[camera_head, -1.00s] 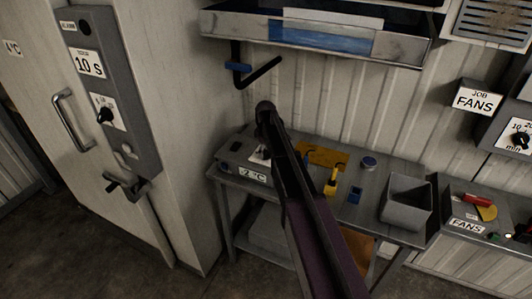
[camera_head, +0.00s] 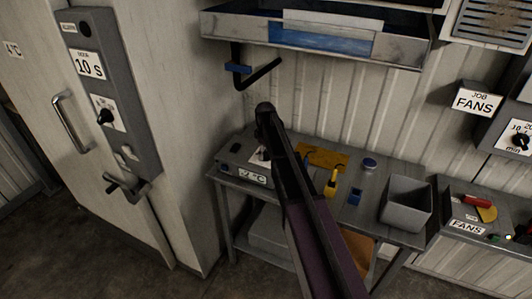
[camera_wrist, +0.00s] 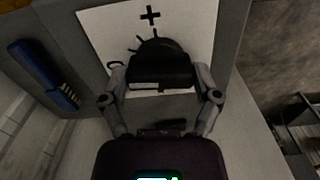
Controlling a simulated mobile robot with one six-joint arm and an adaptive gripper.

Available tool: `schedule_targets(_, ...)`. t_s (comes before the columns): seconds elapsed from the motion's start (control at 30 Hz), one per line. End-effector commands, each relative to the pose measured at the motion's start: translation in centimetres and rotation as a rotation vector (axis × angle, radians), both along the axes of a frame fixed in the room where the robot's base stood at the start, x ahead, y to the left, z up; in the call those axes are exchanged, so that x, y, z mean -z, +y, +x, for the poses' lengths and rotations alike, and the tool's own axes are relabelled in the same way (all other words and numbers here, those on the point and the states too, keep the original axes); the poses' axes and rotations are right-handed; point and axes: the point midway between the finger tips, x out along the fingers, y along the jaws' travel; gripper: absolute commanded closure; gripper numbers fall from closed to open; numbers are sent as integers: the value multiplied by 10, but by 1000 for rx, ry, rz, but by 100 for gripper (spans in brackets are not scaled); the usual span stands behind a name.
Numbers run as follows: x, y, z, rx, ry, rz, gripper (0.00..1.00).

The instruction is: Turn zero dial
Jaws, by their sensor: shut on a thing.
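The zero dial is a black knob (camera_wrist: 160,66) on a white plate (camera_wrist: 105,28) with tick marks and a plus sign, seen in the wrist view. My gripper (camera_wrist: 160,82) has a finger on each side of the knob and is shut on it. In the head view, my arm comes down over the grey box (camera_head: 229,168) labelled "-2 °C" on the table. The arm hides the knob there, and only part of the white plate (camera_head: 258,158) shows beside it.
The metal table (camera_head: 370,205) also holds a yellow sheet (camera_head: 322,158), a yellow tool (camera_head: 331,183), a blue-topped round item (camera_head: 369,164) and a grey bin (camera_head: 407,206). A tray shelf (camera_head: 400,47) hangs above. A door with a control panel (camera_head: 130,75) stands left.

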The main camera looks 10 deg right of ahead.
Motion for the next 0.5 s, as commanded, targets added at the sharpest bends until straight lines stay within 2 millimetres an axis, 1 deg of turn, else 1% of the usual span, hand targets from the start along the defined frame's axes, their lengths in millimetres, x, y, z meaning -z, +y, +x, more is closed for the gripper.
schedule_targets(0.27, 0, 0, -1, 191, 3, 1, 68)
schedule_targets(0.5, 0, 0, -1, 414, 3, 2, 68)
